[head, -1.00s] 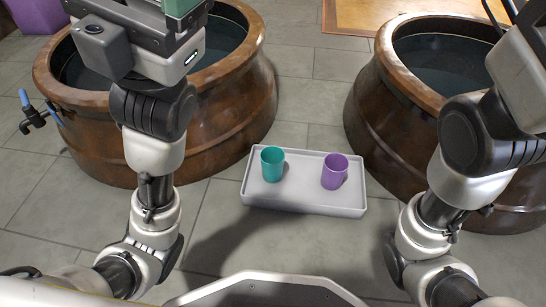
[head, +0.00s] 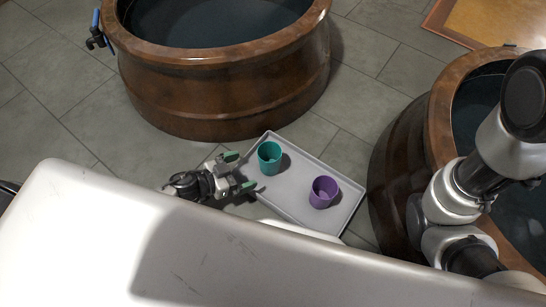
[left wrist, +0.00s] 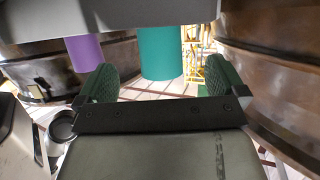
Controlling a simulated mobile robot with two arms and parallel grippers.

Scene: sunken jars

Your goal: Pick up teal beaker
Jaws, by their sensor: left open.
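The teal beaker (head: 269,157) stands upright near the far left end of the light grey tray (head: 290,200). The purple beaker (head: 323,191) stands on the same tray, to its right. My left gripper (head: 238,173) is open and empty at the tray's left edge, with its green-padded fingers pointing at the teal beaker, apart from it. In the left wrist view the teal beaker (left wrist: 160,52) shows beyond and between the two open fingers. The purple beaker (left wrist: 84,53) is behind the left finger's side. My right gripper is out of view.
A large brown jar (head: 225,85) with dark water stands behind the tray, and another (head: 405,150) stands to the right. Grey tiled floor (head: 60,110) is clear at the left.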

